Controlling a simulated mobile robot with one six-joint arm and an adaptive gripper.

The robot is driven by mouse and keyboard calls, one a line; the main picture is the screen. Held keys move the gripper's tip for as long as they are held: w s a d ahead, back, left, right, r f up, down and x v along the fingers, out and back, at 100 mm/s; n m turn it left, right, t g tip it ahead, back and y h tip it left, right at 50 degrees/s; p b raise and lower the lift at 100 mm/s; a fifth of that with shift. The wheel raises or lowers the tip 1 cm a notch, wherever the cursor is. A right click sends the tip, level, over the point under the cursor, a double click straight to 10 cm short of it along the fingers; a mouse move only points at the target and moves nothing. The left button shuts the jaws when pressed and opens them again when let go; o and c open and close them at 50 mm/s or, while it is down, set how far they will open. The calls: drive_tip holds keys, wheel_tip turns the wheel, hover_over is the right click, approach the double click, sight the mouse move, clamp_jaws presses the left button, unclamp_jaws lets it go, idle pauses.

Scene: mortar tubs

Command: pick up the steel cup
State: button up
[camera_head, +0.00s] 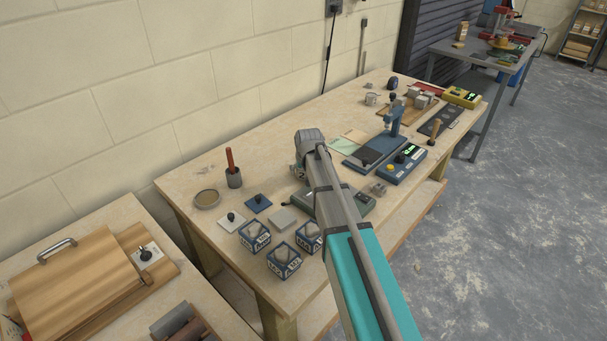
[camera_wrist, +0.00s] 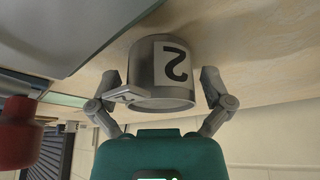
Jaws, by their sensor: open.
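The steel cup (camera_wrist: 145,68) fills the middle of the wrist view, which shows the scene upside down. It is a grey metal cup with a handle and a white label marked 2, standing on the pale bench top. My gripper (camera_wrist: 160,84) is open, with one finger on each side of the cup. Gaps show between the fingers and its wall. In the head view my gripper (camera_head: 297,171) is low over the bench and largely hidden by my arm. A small metal cup (camera_head: 371,99) stands farther back there; I cannot tell whether it is the same one.
The wooden bench (camera_head: 178,190) is crowded. A blue stand (camera_head: 392,124) and a blue meter (camera_head: 402,165) are at right. A red object (camera_wrist: 17,125) is near my gripper.

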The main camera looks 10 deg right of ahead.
idle(0.5)
drive_tip(key=c, duration=1.2)
drive_tip(key=shift+o, duration=0.2)
drive_tip(key=shift+r, duration=0.15)
drive_tip(key=shift+r+p, duration=0.9)
drive_tip(key=shift+p, duration=0.15)
drive_tip(key=s+a+r+p, duration=0.2)
drive_tip(key=s+r+p, duration=0.3)
drive_tip(key=s, duration=0.1)
drive_tip(key=s+a+r+p, duration=0.3)
drive_tip(key=s+r+p, duration=0.3)
drive_tip(key=shift+s+a, duration=0.35)
drive_tip(key=shift+s, duration=0.05)
